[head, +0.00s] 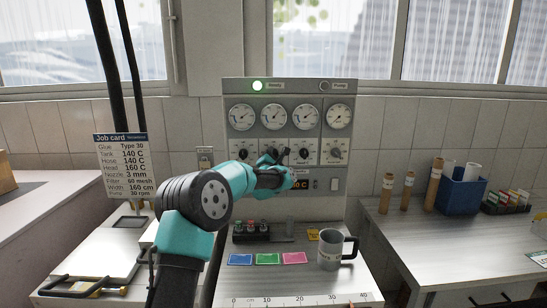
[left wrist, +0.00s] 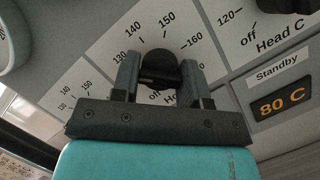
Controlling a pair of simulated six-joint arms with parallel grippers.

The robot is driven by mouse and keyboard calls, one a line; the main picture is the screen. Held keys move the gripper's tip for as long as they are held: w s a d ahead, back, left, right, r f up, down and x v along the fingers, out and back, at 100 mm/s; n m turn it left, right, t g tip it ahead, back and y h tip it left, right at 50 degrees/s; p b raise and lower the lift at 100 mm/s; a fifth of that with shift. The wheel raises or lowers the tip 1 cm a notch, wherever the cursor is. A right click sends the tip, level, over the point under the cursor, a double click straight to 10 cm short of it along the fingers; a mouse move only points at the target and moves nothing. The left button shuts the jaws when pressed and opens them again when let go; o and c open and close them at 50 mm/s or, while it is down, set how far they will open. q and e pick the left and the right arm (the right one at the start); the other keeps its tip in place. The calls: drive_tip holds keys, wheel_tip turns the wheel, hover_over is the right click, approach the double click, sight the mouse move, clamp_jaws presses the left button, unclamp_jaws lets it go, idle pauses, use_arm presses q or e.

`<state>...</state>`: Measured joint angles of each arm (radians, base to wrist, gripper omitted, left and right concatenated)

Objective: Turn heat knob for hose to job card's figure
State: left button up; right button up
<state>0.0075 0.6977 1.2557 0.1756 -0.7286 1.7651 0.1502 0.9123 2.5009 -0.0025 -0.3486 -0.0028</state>
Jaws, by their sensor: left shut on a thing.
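The job card (head: 121,165) stands at the left in the head view and reads Hose 140 C. The grey control panel (head: 333,116) has a row of dark knobs under round gauges. My left gripper (head: 274,158) is at the second knob from the left. In the left wrist view, my left gripper (left wrist: 158,82) is shut on the black hose knob (left wrist: 158,62), one finger on each side. Scale marks 130, 140, 150 and 160 show around it; its label is partly covered. I cannot tell where its pointer stands. My right gripper is not in view.
A display (left wrist: 283,97) beside the knobs reads 80 C under Standby. The tank knob (head: 243,153) and head knob (head: 304,152) flank the held one closely. A grey mug (head: 331,250) and coloured cards (head: 267,259) lie on the bench below.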

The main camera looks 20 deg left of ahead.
use_arm(q)
drive_tip(key=shift+m, duration=0.4)
drive_tip(key=m+h, duration=0.2)
drive_tip(key=m, duration=0.2)
drive_tip(key=shift+g, duration=0.4)
drive_tip(key=shift+m+g+h, duration=0.3)
drive_tip(key=shift+m+g, duration=0.05)
drive_tip(key=shift+m, duration=0.9)
drive_tip(key=shift+m+g+h, duration=0.3)
drive_tip(key=shift+m+g, duration=0.05)
drive_tip(key=shift+m, duration=0.9)
drive_tip(key=o, duration=0.9)
drive_tip(key=shift+s+r, duration=0.1)
